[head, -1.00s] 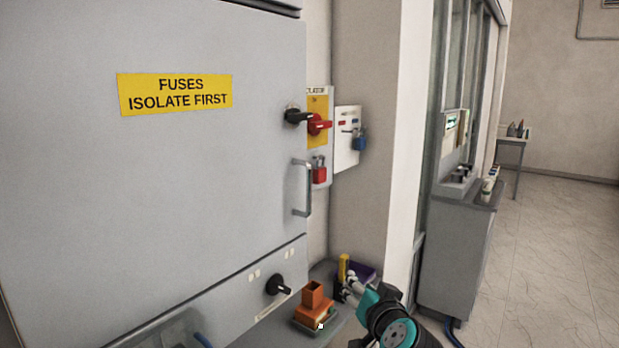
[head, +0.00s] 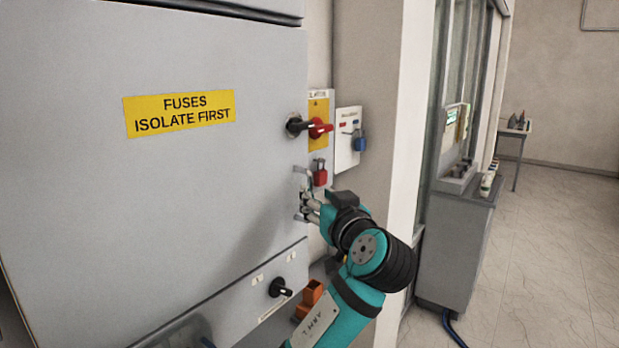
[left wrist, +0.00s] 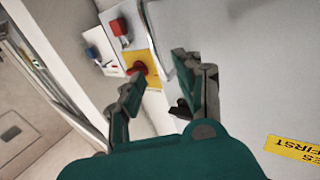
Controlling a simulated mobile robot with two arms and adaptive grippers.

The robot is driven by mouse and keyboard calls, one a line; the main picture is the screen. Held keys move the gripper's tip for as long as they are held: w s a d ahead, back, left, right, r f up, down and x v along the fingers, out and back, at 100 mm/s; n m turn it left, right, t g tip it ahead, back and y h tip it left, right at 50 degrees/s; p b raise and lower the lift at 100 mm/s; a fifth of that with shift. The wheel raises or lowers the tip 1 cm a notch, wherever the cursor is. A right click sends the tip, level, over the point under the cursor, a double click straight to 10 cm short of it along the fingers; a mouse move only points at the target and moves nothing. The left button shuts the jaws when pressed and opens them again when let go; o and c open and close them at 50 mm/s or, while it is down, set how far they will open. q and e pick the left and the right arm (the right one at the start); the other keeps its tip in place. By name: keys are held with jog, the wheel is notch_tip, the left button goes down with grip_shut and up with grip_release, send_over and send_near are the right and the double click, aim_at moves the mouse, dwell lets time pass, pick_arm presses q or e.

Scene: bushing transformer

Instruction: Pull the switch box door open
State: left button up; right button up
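The switch box door (head: 190,190) is a large grey panel with a yellow "FUSES ISOLATE FIRST" label (head: 180,113); it looks shut. Its metal bar handle (head: 303,171) is at the right edge, with its lower part hidden by my left gripper (head: 303,206). In the left wrist view my left gripper (left wrist: 157,64) is open, and the handle (left wrist: 152,32) shows between and beyond the fingertips. I cannot tell whether they touch it. A black rotary knob (head: 297,125) sits on the door above the handle. My right gripper is not in view.
Right of the door are a red isolator switch (head: 320,128), red padlock (head: 320,175) and blue padlock (head: 360,144). A lower black knob (head: 280,288) and an orange box (head: 307,297) are below.

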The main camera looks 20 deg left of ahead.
aim_at(311, 188)
pick_arm(q)
jog(key=p+x, duration=0.1)
jog(key=x, duration=0.5)
jog(key=shift+a+p, duration=0.1)
jog(key=shift+p, duration=0.3)
jog(key=shift+w, duration=0.1)
jog(key=shift+c, duration=0.2)
grip_shut()
